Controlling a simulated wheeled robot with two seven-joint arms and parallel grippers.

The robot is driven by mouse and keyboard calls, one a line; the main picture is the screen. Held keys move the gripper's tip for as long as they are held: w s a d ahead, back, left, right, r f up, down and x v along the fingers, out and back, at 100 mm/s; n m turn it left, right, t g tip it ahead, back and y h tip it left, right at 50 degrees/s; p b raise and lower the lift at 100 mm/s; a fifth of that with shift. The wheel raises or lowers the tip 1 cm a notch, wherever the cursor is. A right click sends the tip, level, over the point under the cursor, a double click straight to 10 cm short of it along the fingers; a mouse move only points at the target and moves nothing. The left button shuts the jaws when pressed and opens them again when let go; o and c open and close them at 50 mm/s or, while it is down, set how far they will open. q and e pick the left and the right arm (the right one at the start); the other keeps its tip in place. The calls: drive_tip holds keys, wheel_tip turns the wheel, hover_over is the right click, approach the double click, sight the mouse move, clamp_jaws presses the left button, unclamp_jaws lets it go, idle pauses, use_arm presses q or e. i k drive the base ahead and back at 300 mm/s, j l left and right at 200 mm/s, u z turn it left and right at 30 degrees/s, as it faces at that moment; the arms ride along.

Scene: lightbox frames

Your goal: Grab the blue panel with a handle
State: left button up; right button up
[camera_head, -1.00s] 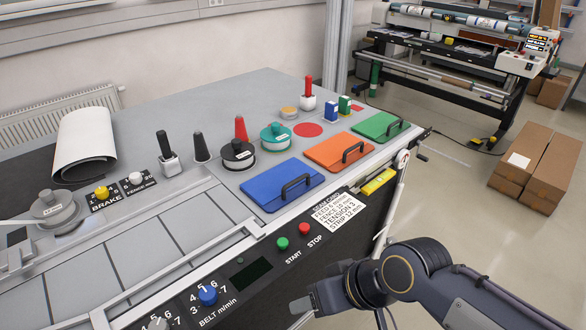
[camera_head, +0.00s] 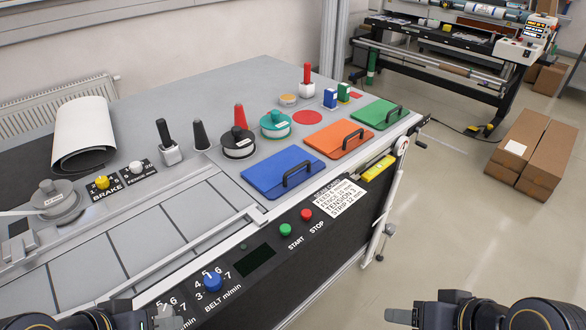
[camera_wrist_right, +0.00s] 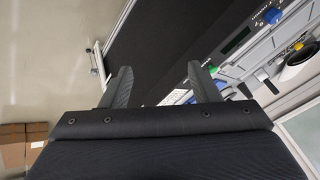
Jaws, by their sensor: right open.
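The blue panel (camera_head: 268,172) lies flat on the grey machine top near its front edge, with a black arched handle (camera_head: 298,174) on its right part. My right gripper (camera_head: 398,316) is low at the bottom right in the head view, in front of the machine and well away from the panel. The right wrist view shows its two fingers (camera_wrist_right: 160,74) spread apart with nothing between them. My left gripper (camera_head: 145,313) is at the bottom left edge in the head view, partly cut off, apart from the panel. Its opening is not clear.
An orange panel (camera_head: 330,138) and a green panel (camera_head: 374,112) with similar handles lie to the right of the blue one. Green START (camera_head: 285,229) and red STOP (camera_head: 307,214) buttons sit on the front face. Knobs and dark discs stand behind.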

sight(273, 177)
drive_tip(key=i+l, duration=0.15)
drive_tip(key=l, duration=0.15)
drive_tip(key=i+l+u, duration=0.1)
drive_tip(key=l, duration=0.2)
drive_tip(key=i+l, duration=0.2)
drive_tip(key=l, duration=0.15)
drive_tip(key=i+l, duration=0.15)
drive_tip(key=l, duration=0.15)
drive_tip(key=i+l+u, duration=0.1)
drive_tip(key=l, duration=0.2)
drive_tip(key=i+u, duration=0.1)
drive_tip(key=u, duration=0.3)
drive_tip(key=i+j+u, duration=0.1)
drive_tip(key=u, duration=0.3)
drive_tip(key=i+u, duration=0.1)
drive_tip(key=u, duration=0.3)
drive_tip(key=i+u, duration=0.1)
drive_tip(key=u, duration=0.3)
drive_tip(key=i, duration=0.15)
